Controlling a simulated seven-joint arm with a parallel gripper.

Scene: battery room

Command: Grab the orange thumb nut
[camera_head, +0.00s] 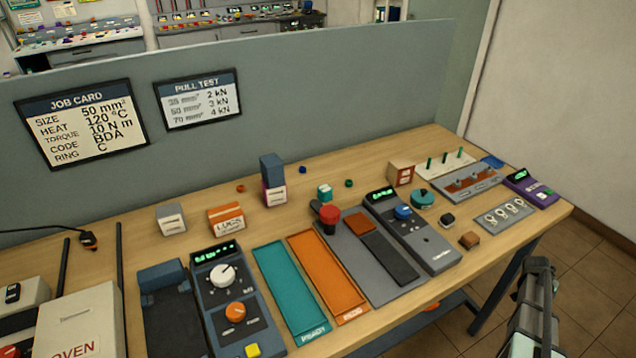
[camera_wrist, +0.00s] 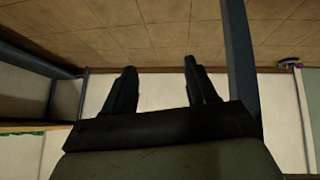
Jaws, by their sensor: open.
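A small orange ring-like piece (camera_head: 240,188), which looks like the orange thumb nut, lies on the wooden table (camera_head: 140,208) behind the orange lugs box, left of the tall dark-blue stack. It is too small to make out its shape well. My gripper shows in the wrist view (camera_wrist: 160,85) with its two dark fingers apart and nothing between them. In the head view part of my arm (camera_head: 535,310) is at the lower right, beyond the table's right front edge and far from the orange piece. The wrist view shows no orange piece, only floor, wall and table legs.
The orange lugs box (camera_head: 227,219), white box (camera_head: 171,219) and dark-blue stack (camera_head: 272,170) stand near the orange piece. A blue piece (camera_head: 302,169) and green piece (camera_head: 348,183) lie to its right. Trays and devices fill the front. A grey partition (camera_head: 300,105) stands behind.

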